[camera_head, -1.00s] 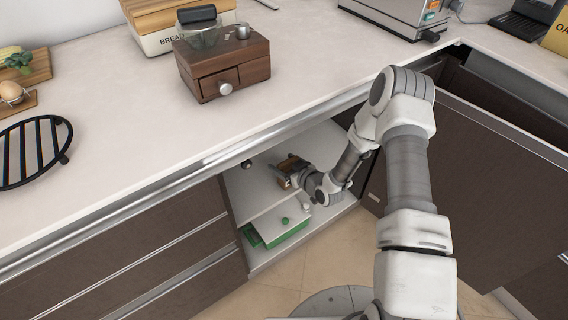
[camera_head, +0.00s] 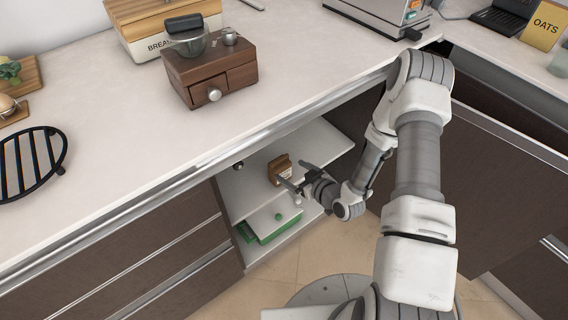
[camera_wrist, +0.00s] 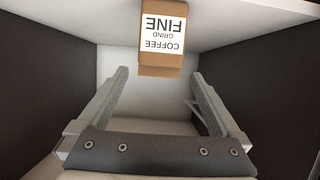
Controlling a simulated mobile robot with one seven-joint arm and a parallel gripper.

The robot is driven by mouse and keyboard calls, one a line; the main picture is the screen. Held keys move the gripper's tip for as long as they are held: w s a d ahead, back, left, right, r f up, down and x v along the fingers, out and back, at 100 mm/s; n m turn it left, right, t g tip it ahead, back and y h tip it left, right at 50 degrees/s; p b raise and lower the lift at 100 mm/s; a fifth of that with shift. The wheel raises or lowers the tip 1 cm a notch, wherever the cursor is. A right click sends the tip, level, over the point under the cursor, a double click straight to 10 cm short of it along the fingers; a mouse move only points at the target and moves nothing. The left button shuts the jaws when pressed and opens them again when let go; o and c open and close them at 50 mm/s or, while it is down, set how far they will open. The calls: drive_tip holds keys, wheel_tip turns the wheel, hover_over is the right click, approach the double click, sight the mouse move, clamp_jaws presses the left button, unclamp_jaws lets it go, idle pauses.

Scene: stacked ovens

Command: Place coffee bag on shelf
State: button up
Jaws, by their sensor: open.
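The coffee bag (camera_head: 279,168) is a small brown bag standing on the white shelf (camera_head: 318,146) inside the open cabinet. In the wrist view the bag (camera_wrist: 162,62) shows its white "COFFEE GRIND FINE" label upside down, against the white shelf (camera_wrist: 70,15). My gripper (camera_head: 297,174) is just in front of the bag, towards the cabinet opening. In the wrist view my gripper (camera_wrist: 160,80) has its two fingers wide apart with nothing between them. The bag lies beyond the fingertips, apart from them.
A white box with green sides (camera_head: 272,218) sits lower in the cabinet. A small dark round item (camera_head: 238,165) is at the shelf's left. The countertop edge (camera_head: 205,165) overhangs the opening. An open dark cabinet door (camera_head: 455,190) stands to the right.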

drive_tip(key=d+r+m+g+h, duration=0.1)
drive_tip(key=d+r+h, duration=0.35)
drive_tip(key=r, duration=0.75)
drive_tip(key=d+r+m+g+h, duration=0.1)
drive_tip(key=d+r+g+h, duration=0.15)
drive_tip(key=d+r, duration=0.65)
drive_tip(key=s+a+r+m+g, duration=0.1)
drive_tip(key=s+a+r+m, duration=0.1)
drive_tip(key=s+r, duration=0.6)
drive_tip(key=s+a+r+m+g, duration=0.1)
drive_tip(key=s+a+r, duration=0.3)
drive_tip(key=s+r, duration=0.5)
drive_tip(key=s+m, duration=0.1)
drive_tip(key=s, duration=0.7)
drive_tip(key=shift+r+m, duration=0.3)
drive_tip(key=shift+m, duration=0.1)
